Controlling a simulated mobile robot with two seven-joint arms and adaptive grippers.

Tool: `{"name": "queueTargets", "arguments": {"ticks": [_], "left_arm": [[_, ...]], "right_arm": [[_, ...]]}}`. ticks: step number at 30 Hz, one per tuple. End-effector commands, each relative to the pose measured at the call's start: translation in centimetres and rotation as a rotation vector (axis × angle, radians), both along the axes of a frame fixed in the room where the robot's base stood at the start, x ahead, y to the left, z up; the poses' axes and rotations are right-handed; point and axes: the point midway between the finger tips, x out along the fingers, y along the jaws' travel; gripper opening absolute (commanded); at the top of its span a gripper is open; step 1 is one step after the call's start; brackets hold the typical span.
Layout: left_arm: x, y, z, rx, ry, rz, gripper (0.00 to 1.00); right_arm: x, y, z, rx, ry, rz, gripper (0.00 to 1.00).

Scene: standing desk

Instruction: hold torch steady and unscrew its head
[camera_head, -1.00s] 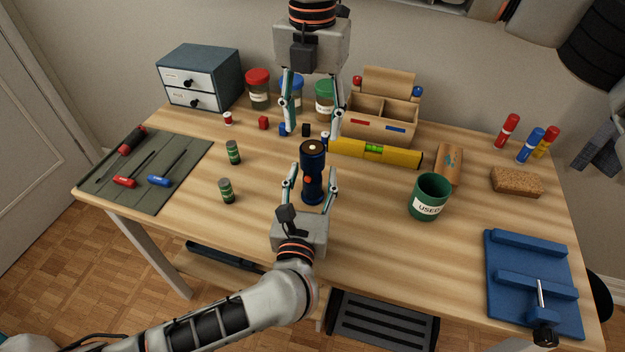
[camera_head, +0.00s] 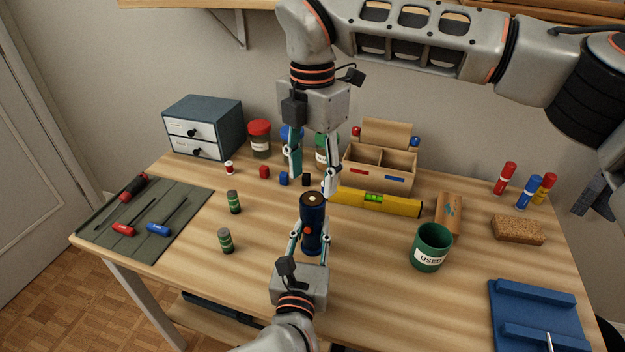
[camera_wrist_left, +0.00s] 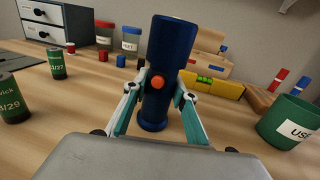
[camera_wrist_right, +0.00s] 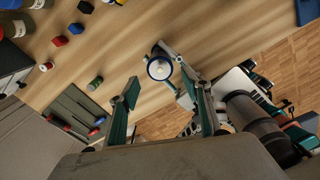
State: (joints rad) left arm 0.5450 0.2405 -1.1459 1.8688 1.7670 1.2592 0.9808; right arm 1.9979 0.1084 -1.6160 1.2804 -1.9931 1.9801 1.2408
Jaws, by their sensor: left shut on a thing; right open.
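The dark blue torch (camera_head: 313,228) stands upright on the desk with an orange button on its side. Its round, pale top faces up; it also shows from above in the right wrist view (camera_wrist_right: 159,68). My left gripper (camera_head: 312,240) is shut around the torch body from the front. In the right wrist view the torch top lies beyond the fingertips.
A green USED cup (camera_head: 431,248) stands to the right. A yellow level (camera_head: 378,201) and a wooden organizer (camera_head: 380,165) are behind. Two batteries (camera_head: 233,201) stand to the left, near a tool mat (camera_head: 150,225). A blue fixture (camera_head: 538,315) lies front right.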

Motion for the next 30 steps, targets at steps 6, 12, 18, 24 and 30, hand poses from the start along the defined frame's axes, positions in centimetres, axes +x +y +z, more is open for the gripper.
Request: {"name": "queueTargets", "arguments": {"ticks": [6,12,18,24,30], "left_arm": [[0.0,0.0,0.0,0.0,0.0,0.0,0.0],[0.0,0.0,0.0,0.0,0.001,0.0,0.0],[0.0,0.0,0.0,0.0,0.001,0.001,0.0],[0.0,0.0,0.0,0.0,0.001,0.0,0.0],[0.0,0.0,0.0,0.0,0.001,0.0,0.0]], "right_arm": [[0.0,0.0,0.0,0.0,0.0,-0.392,0.48],[0.0,0.0,0.0,0.0,0.0,-0.653,0.48],[0.0,0.0,-0.2,0.0,0.0,-0.765,0.48],[0.0,0.0,-2.2,-0.003,0.003,-0.775,0.48],[0.0,0.0,-5.2,-0.002,0.003,-0.774,0.48]]}}
